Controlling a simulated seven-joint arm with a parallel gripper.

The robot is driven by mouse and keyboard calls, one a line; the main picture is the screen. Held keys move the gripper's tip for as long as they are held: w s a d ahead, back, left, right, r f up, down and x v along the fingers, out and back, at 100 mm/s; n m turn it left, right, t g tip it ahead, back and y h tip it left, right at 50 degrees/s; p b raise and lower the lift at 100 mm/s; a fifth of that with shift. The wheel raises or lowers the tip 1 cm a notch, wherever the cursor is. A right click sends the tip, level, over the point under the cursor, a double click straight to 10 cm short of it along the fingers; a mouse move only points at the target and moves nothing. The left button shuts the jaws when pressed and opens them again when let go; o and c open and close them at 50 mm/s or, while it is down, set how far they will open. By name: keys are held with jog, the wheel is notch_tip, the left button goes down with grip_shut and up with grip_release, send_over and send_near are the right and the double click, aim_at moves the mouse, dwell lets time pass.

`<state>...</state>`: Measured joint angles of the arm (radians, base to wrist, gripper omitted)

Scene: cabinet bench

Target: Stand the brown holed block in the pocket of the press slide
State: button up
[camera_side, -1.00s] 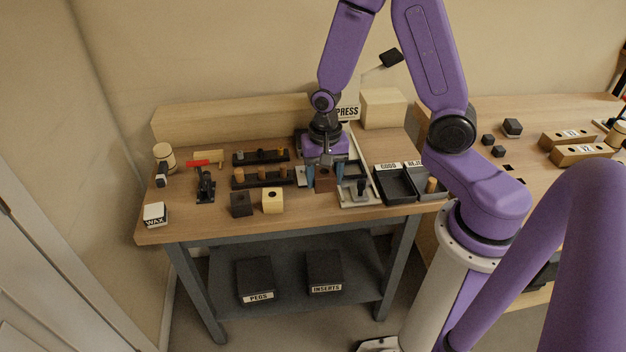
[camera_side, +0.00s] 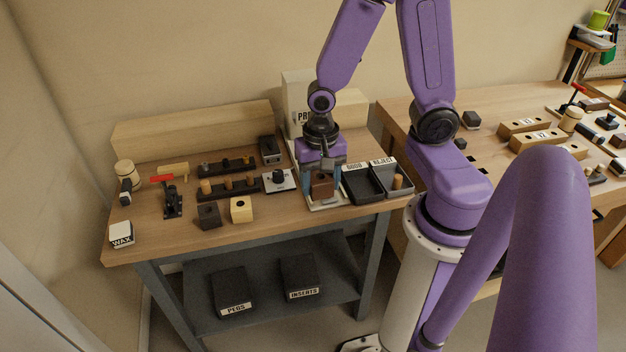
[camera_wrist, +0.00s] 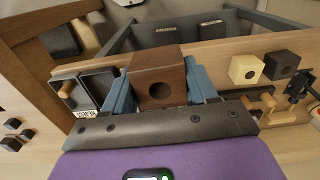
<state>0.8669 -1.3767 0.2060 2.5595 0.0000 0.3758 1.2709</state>
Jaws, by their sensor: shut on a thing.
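The brown holed block (camera_side: 321,184) is held between the blue fingers of my gripper (camera_side: 322,180). In the wrist view the block (camera_wrist: 158,72) sits upright between both fingers, its round hole facing the camera. The pale press slide (camera_side: 328,206) is below and around the block in the side view, left of the trays. The block and gripper hide its pocket and most of its middle. I cannot tell whether the block touches the slide or hangs above it.
A pale plate with a black knob (camera_side: 280,181) is close on the left. The PRESS housing (camera_side: 298,92) is behind. A dark holed block (camera_side: 208,215) and a yellow one (camera_side: 241,209) stand at the front left.

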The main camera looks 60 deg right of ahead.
jog(key=shift+s+d+r, duration=0.1)
jog(key=shift+s, duration=0.05)
jog(key=w+d+f, duration=0.1)
jog(key=w+d, duration=0.4)
jog(key=d, duration=0.3)
jog(key=w+d+f, duration=0.2)
jog(key=w+d, duration=0.3)
jog(key=d, duration=0.3)
jog(key=shift+s+f, duration=0.15)
jog(key=shift+f, duration=1.35)
jog(key=shift+s+f, duration=0.1)
jog(key=shift+f, duration=1.4)
jog(key=shift+f, duration=0.65)
jog(key=o, duration=1.3)
jog(key=shift+r, duration=0.15)
jog(key=shift+r, duration=3.4)
